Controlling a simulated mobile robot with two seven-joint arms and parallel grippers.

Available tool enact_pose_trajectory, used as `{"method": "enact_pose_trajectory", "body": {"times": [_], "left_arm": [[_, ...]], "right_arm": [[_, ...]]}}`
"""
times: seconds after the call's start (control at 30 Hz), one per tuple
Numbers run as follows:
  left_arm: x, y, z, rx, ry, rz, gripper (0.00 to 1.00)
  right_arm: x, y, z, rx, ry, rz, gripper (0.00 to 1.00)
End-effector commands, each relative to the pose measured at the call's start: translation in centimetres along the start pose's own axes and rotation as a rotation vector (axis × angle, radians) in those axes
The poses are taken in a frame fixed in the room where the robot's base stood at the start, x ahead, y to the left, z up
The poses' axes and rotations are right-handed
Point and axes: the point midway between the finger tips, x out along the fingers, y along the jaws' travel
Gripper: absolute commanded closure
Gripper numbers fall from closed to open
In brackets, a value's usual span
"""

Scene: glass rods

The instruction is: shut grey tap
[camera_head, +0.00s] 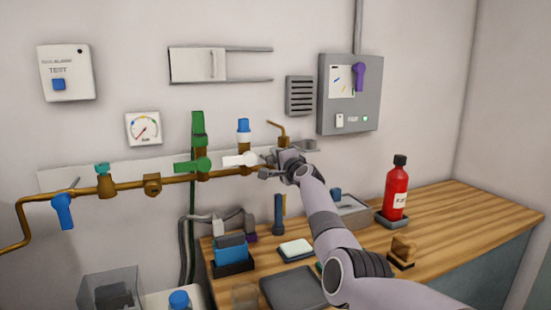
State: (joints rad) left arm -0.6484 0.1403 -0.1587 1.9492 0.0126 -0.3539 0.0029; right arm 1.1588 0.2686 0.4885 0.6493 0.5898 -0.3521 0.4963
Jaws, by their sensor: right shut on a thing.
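The brass pipe (125,186) runs along the wall and carries several taps. My right gripper (274,163) is at the right end of this pipe, shut on what seems to be the grey tap. A grey lever-like piece (309,146) shows just right of and behind the gripper, pointing right. The gripper and wrist hide most of the tap's body, so the handle's exact angle cannot be told. My left gripper is not in view.
A blue-handled tap (63,211) is far left. Below, the wooden bench (455,215) holds a red bottle (396,190), a blue sponge-like block (230,247) and a dark tray (293,289).

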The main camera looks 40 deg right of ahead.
Motion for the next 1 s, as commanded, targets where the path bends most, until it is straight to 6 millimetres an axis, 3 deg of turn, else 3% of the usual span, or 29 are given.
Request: {"method": "enact_pose_trajectory", "body": {"times": [0.33,0.9,0.93,1.0], "left_arm": [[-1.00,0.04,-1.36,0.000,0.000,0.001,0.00],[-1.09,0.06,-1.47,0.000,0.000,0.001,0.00],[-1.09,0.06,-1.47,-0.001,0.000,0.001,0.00],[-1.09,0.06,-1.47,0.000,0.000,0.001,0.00]], "right_arm": [[0.01,-0.68,0.04,0.152,-0.004,0.003,1.00],[0.01,-0.74,0.01,0.188,-0.003,0.001,1.00],[0.01,-0.75,0.01,0.188,-0.003,0.000,0.62],[0.01,-0.76,0.00,0.187,-0.003,0.000,0.48]]}}
